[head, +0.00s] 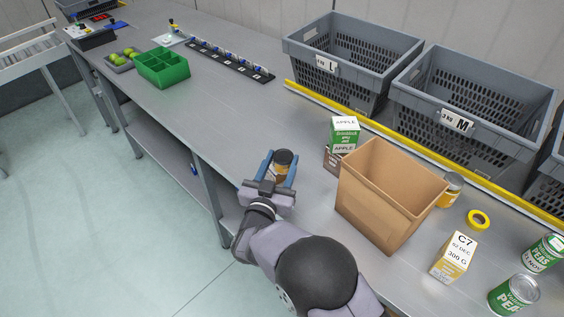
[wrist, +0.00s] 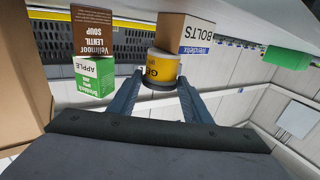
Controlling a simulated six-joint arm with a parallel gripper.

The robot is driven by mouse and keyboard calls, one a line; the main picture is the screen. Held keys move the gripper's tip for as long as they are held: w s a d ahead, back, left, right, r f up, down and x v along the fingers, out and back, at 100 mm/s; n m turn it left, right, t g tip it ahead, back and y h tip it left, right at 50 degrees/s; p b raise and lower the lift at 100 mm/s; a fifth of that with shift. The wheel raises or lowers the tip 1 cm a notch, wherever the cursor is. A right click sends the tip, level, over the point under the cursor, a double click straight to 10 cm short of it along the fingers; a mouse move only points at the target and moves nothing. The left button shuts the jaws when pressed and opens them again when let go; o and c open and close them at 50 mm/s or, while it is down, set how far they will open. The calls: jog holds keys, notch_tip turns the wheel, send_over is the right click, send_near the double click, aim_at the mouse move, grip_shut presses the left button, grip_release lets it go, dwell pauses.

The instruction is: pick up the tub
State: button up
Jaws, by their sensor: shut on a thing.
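The tub (wrist: 162,70) is yellow with dark print and a dark lid. My gripper (wrist: 160,82) is shut on it, one finger on each side. In the head view the tub's dark lid (head: 283,157) shows between the fingers of my gripper (head: 281,165). In the wrist view, which is upside down, a brown and white box marked BOLTS (wrist: 185,34) appears directly under the tub. I cannot tell whether the two touch. Much of the tub's side is hidden in the head view.
An open cardboard box (head: 385,205) stands right of my gripper. A green APPLE carton (head: 344,134) sits on a brown soup carton (wrist: 92,33) beside it. Grey crates (head: 350,60) line the back behind a yellow rail. The bench is clear to the left, up to a green tray (head: 163,72).

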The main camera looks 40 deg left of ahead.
aim_at(277, 158)
notch_tip(277, 158, up, 10)
jog(key=shift+f+b, duration=0.1)
jog(key=shift+b, duration=0.65)
jog(key=a+b, duration=0.1)
jog(key=b, duration=0.3)
jog(key=shift+a+f, duration=0.2)
jog(key=shift+a, duration=0.2)
jog(key=shift+a+r+b, duration=0.35)
jog(key=shift+a+b, duration=0.3)
jog(key=shift+b, duration=0.35)
jog(key=shift+f, duration=4.95)
jog(key=shift+f, duration=0.15)
jog(key=o, duration=1.2)
